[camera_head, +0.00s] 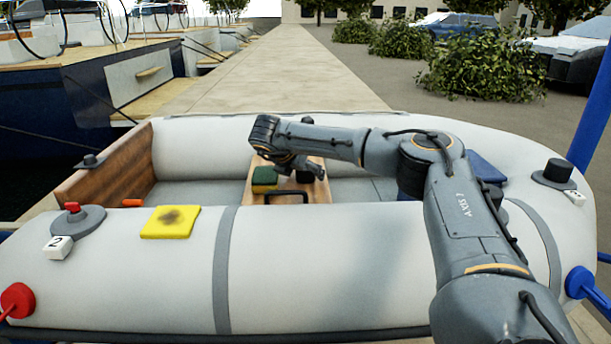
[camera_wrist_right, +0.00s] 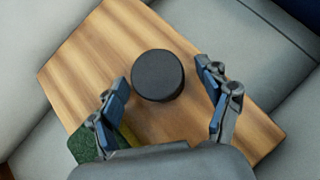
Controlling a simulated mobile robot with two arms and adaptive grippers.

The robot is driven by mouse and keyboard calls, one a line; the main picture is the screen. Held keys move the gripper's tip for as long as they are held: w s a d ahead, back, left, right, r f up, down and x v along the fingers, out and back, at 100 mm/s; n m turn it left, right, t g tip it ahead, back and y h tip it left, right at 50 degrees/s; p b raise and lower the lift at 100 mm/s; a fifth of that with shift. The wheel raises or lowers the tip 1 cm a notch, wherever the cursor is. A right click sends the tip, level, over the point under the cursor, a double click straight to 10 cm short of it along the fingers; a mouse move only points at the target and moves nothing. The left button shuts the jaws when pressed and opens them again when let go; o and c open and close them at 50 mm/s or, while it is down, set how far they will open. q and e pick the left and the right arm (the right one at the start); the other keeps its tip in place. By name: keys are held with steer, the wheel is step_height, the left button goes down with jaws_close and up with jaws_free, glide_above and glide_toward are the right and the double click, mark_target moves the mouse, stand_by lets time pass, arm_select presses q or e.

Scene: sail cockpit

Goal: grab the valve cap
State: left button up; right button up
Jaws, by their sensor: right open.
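The valve cap (camera_wrist_right: 158,76) is a round black cap on a wooden board (camera_wrist_right: 85,62). In the right wrist view it sits between the two fingertips of my right gripper (camera_wrist_right: 162,76), with a gap on each side. The fingers are open and apart from it. In the head view my right gripper (camera_head: 300,168) hangs low over the board in the boat, and a dark shape there, likely the cap, is partly hidden by it. My left gripper is not in view.
A green and yellow sponge (camera_head: 264,178) lies on the board beside my gripper, with a black handle (camera_head: 288,196) in front. The near tube carries a yellow cloth (camera_head: 170,222) and a valve with a red top (camera_head: 72,208). A black cap (camera_head: 558,170) stands at right.

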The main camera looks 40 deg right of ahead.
steer(key=c, duration=1.2)
